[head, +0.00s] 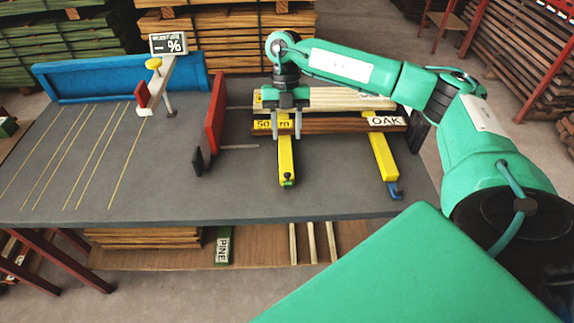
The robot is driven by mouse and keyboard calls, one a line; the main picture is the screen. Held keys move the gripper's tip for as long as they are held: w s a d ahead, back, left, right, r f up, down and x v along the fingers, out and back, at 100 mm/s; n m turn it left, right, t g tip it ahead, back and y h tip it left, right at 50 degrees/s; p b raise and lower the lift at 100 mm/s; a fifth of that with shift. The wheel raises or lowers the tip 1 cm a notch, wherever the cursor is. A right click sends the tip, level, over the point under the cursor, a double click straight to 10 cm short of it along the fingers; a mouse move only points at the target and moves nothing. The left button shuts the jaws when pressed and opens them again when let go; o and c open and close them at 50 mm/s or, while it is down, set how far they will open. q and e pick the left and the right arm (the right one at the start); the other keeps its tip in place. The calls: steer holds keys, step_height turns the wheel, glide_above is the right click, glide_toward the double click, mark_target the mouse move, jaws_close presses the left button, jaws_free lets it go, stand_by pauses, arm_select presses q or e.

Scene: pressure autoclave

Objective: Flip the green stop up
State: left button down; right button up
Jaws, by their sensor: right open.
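The small green stop (287,178) sits at the near end of the left yellow rail (286,160), on the grey table (180,180). It is small and dark around the green, so I cannot tell whether it is up or down. My right gripper (286,137) points down over the far part of that rail, beyond the stop. Its two fingers are apart, one on each side of the rail, by the near edge of the boards. It is open and holds nothing that I can see. My left gripper is out of view.
Boards with an OAK label (386,121) lie across both yellow rails. The right rail (381,156) ends in a blue stop (394,190). A red upright plate (215,115) stands left of the boards. A display (168,43) stands farther left. The table's front is clear.

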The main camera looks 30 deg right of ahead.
mark_target(287, 181)
steer(key=p+x, duration=0.1)
steer(key=x, duration=0.9)
steer(key=shift+s+a+f, duration=0.15)
steer(key=shift+f, duration=0.15)
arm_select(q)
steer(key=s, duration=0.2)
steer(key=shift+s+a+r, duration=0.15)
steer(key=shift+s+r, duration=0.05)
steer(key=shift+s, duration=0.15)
arm_select(e)
steer(key=shift+s+f, duration=0.1)
